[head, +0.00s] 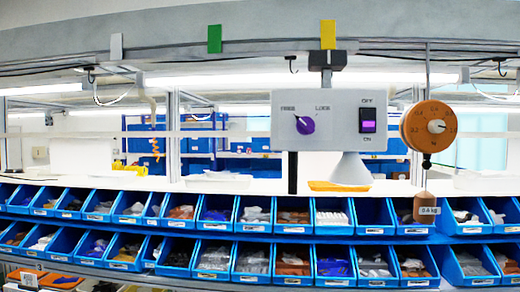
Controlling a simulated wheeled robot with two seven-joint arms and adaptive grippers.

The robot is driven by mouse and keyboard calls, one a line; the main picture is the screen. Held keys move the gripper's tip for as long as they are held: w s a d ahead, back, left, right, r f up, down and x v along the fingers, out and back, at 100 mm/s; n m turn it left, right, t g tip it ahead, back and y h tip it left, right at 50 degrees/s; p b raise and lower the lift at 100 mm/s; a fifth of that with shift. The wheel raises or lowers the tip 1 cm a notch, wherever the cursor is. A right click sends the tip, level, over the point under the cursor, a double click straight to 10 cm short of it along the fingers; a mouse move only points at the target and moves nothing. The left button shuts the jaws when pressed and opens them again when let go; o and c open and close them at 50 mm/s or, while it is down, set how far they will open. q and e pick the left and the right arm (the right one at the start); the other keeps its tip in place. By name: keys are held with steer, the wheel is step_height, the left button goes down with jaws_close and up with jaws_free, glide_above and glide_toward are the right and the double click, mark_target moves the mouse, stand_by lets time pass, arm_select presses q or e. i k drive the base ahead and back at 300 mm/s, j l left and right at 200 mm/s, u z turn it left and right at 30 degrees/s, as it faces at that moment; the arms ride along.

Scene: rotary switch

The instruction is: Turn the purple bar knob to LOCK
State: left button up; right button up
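The purple bar knob (306,126) sits on the left part of a light grey panel box (345,140) in the head view. A pale pointer mark on the knob aims up and left, toward the label at upper left, which seems to read FREE. The LOCK label (322,107) is at the knob's upper right. Neither of my grippers is in view, and nothing touches the knob.
A rocker switch (367,119) marked OFF and ON is on the panel's right side. A round brown dial (428,127) with a hanging weight (424,208) is to the right. Blue bins (215,213) fill the shelves below. The space before the panel looks clear.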

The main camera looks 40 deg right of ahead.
mark_target(304, 126)
steer(key=z, duration=2)
